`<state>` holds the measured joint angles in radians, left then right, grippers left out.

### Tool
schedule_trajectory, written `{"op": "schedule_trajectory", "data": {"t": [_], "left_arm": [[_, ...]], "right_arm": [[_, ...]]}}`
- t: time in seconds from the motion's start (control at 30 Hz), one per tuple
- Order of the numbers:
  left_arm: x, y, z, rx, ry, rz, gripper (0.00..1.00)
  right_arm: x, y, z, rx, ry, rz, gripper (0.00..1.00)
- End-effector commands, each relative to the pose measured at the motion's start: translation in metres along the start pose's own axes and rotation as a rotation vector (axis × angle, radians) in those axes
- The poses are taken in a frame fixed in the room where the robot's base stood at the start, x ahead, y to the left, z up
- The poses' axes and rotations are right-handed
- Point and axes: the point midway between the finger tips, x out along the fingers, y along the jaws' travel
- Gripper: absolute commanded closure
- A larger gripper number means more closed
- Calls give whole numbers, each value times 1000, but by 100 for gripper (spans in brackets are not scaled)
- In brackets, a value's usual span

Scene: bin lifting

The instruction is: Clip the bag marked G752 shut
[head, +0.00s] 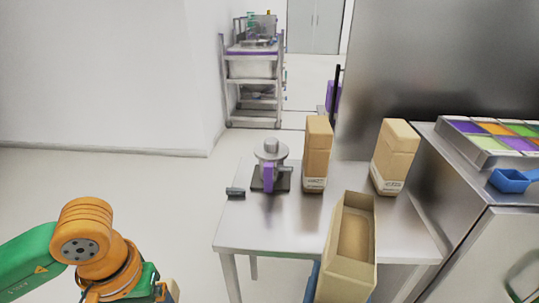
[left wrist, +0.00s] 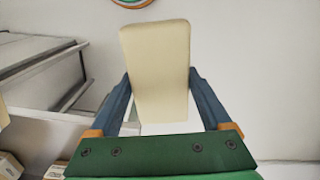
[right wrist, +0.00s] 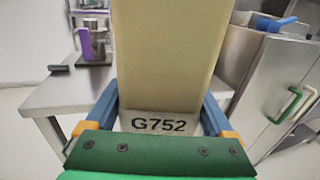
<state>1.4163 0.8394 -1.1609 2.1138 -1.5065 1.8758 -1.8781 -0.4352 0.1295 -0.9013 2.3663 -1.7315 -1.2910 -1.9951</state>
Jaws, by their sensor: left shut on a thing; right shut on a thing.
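The bag marked G752 (right wrist: 168,60) is tan and block-shaped, with its label facing the right wrist camera. My right gripper (right wrist: 162,92) is shut on it low down, one blue finger on each side. In the head view this bag (head: 345,275) has an open top and stands in front of the table. My left gripper (left wrist: 160,82) is shut on a plain cream, round-cornered thing (left wrist: 155,60); I cannot tell what it is. A small dark piece, perhaps the clip (head: 235,193), lies at the table's left edge; it also shows in the right wrist view (right wrist: 58,68).
On the metal table (head: 260,235) stand two closed tan bags, one mid-table (head: 317,155) and one at right (head: 394,155). A grey device with a purple part (head: 268,175) is beside the clip. The right counter holds a coloured tray (head: 490,155) and blue scoop (head: 512,182).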

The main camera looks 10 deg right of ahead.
Motion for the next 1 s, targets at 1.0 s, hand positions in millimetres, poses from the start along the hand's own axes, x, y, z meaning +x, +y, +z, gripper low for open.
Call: {"op": "schedule_trajectory", "data": {"t": [1.0], "left_arm": [[0,0,0,0,0,0,74]], "right_arm": [[-72,91,-11,1,-4,702,100]]}}
